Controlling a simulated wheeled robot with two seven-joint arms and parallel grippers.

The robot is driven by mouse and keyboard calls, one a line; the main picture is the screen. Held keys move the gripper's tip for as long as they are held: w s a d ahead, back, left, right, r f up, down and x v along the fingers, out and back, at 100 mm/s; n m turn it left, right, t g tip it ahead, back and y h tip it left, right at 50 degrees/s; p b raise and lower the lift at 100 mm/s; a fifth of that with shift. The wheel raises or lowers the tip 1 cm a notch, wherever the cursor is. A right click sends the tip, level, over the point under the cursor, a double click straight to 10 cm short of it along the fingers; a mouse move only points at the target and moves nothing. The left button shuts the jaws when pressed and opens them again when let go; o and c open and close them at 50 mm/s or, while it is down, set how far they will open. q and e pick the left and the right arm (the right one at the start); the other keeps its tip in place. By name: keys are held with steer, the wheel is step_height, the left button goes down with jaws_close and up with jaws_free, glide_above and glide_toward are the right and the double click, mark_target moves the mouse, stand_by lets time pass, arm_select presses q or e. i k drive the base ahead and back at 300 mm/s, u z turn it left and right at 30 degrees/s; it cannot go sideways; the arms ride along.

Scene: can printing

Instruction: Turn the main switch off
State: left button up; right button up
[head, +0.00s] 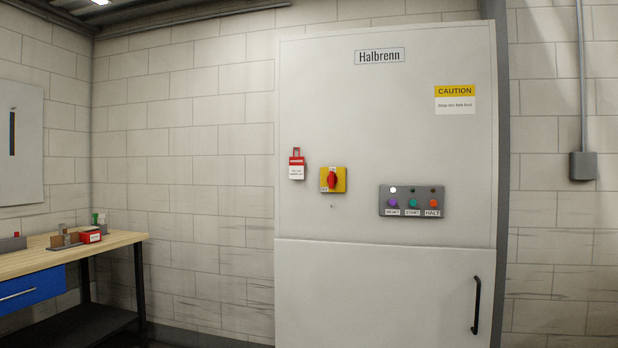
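The main switch (333,180) is a red rotary knob on a yellow square plate, mounted on the front of a tall pale cabinet (380,120) labelled "Halbrenn". The knob stands about upright. Small markings sit at the plate's top and lower left, too small to read surely. Left of the switch, a red and white lockout tag (296,165) hangs on the cabinet. Neither of my grippers shows in the head view.
A grey button panel (411,201) right of the switch has purple, green and orange buttons and one lit white lamp. A black handle (477,305) is on the lower door. A workbench (115,241) with small items, including a red box (90,236), stands at the left.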

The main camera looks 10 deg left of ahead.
mark_target(332, 179)
steer(key=u, duration=0.85)
steer(key=i, duration=1.4)
steer(key=u, duration=0.4)
steer(key=i, duration=1.25)
steer(key=z, duration=0.55)
